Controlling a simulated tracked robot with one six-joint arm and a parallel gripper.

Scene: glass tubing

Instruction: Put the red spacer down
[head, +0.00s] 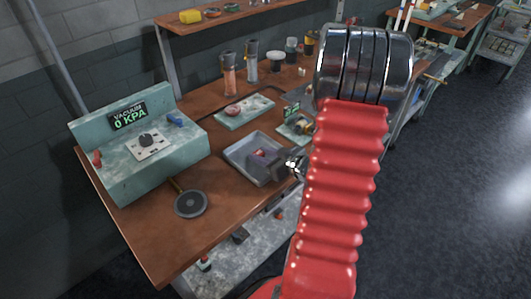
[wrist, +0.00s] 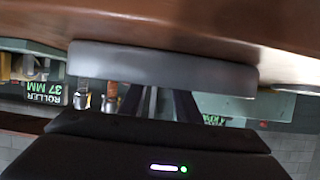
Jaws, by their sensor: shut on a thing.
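My gripper (head: 268,160) is low at the grey tray (head: 240,146), coming from the right, with its fingertips at or just above the tray. A small red piece, which looks like the red spacer (head: 259,152), shows at the fingertips, and my gripper is shut on it. Whether the spacer touches the tray floor I cannot tell. In the wrist view, tilted upside down, the dark fingers reach behind the grey tray wall (wrist: 160,70), which hides their tips and the spacer.
A vacuum box (head: 140,143) reading 0 KPA stands at the left. A dark round disc (head: 190,203) lies in front of it. A pale green plate (head: 245,112) with small parts and two bottles (head: 229,80) are behind the tray. Bare bench shows around the disc.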

